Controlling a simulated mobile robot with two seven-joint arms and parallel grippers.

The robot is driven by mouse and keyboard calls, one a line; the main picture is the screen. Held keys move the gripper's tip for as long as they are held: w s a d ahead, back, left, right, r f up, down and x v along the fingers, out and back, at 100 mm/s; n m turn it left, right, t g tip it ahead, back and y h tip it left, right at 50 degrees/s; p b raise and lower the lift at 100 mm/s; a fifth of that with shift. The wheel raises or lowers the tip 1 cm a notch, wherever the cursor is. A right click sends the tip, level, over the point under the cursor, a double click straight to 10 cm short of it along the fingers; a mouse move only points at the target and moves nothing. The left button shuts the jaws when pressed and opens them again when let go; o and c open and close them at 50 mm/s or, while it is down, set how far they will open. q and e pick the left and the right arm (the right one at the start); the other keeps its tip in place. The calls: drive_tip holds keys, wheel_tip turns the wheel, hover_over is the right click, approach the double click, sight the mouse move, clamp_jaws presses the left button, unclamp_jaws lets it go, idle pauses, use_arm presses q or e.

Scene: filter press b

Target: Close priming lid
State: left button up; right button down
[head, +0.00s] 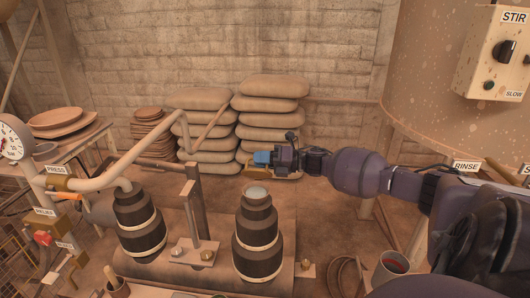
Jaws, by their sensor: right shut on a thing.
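My right gripper (264,158) reaches in from the right, above and slightly behind the right-hand dark pump cylinder (257,248). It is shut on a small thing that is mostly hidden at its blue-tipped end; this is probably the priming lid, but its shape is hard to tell. A yellowish edge shows just under the gripper. The cylinder narrows to a neck with a pale round top (257,192). The gripper is above this top, with a visible gap between them. My left gripper is not in view.
A second dark cylinder (140,225) stands at left, joined to a pale pipe (125,165) with a gauge (13,138). An upright post (194,210) stands between the cylinders. Stacked sacks (270,110) lie behind. A large tank (430,80) with a control box is at right.

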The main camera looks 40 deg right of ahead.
sight(259, 175)
drive_tip(key=a+n, duration=0.1)
drive_tip(key=s+a+n, duration=0.1)
drive_tip(key=n, duration=0.1)
drive_tip(key=shift+s+f, duration=0.2)
drive_tip(key=shift+f, duration=0.05)
drive_tip(key=f+n, duration=0.1)
drive_tip(key=s+a+f+n+b, duration=0.1)
drive_tip(key=n, duration=0.1)
drive_tip(key=shift+s+a, duration=0.2)
drive_tip(key=shift+a, duration=0.1)
drive_tip(key=shift+s+a+f+n+b, duration=0.3)
drive_tip(key=shift+f+n, duration=0.15)
drive_tip(key=shift+n, duration=0.35)
drive_tip(key=shift+s+a+f+n+b, duration=0.25)
drive_tip(key=shift+f+n+b, duration=0.2)
drive_tip(key=shift+n, duration=0.35)
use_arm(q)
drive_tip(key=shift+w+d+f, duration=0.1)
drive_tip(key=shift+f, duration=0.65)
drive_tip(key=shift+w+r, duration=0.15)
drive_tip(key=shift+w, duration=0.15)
use_arm(e)
drive_tip(key=shift+a+f, duration=0.1)
drive_tip(key=shift+f, duration=0.05)
